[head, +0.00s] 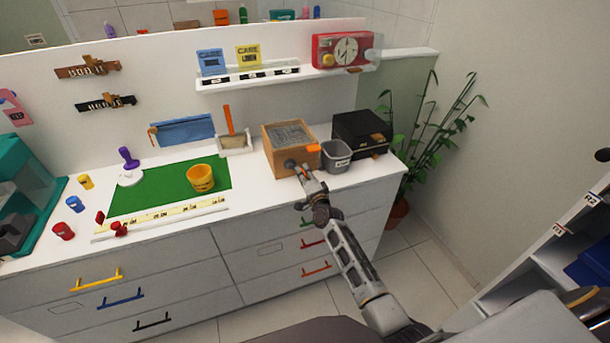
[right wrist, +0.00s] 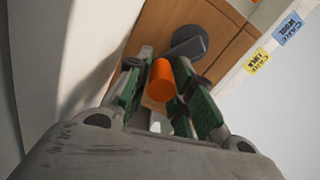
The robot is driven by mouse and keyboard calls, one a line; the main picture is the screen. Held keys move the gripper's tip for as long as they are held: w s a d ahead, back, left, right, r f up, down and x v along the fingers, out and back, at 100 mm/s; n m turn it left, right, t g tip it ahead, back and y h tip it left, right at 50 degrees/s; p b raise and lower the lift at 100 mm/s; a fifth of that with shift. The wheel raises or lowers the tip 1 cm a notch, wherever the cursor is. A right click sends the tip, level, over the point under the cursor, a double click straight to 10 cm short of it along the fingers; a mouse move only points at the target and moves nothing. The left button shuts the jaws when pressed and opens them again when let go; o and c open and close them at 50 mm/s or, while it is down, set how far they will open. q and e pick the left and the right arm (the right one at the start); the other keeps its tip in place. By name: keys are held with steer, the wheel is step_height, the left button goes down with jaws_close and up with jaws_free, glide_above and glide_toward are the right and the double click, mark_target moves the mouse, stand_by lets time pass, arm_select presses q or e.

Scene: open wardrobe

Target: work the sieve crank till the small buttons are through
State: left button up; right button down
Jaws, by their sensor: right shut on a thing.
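The sieve is a wooden box (head: 275,153) with a grey mesh top (head: 290,134), standing on the white counter. A small grey bin (head: 337,158) stands right of the sieve. I cannot make out any buttons. My left gripper is out of view.
A black box (head: 362,133) stands behind the bin. Left of the sieve are a white scoop tray (head: 236,145), a green mat (head: 150,196) and a yellow cup (head: 200,178). A plant (head: 425,125) stands right of the counter.

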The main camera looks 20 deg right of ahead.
steer(key=shift+w+a+r+m, duration=0.15)
steer(key=shift+a+m, duration=0.2)
steer(key=shift+m, duration=0.45)
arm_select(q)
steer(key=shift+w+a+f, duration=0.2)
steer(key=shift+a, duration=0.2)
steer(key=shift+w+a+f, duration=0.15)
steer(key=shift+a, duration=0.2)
arm_select(e)
steer(key=shift+d+r, duration=0.1)
steer(key=shift+r, duration=0.05)
steer(key=c, duration=1.4)
jaws_free()
steer(key=shift+o, duration=0.2)
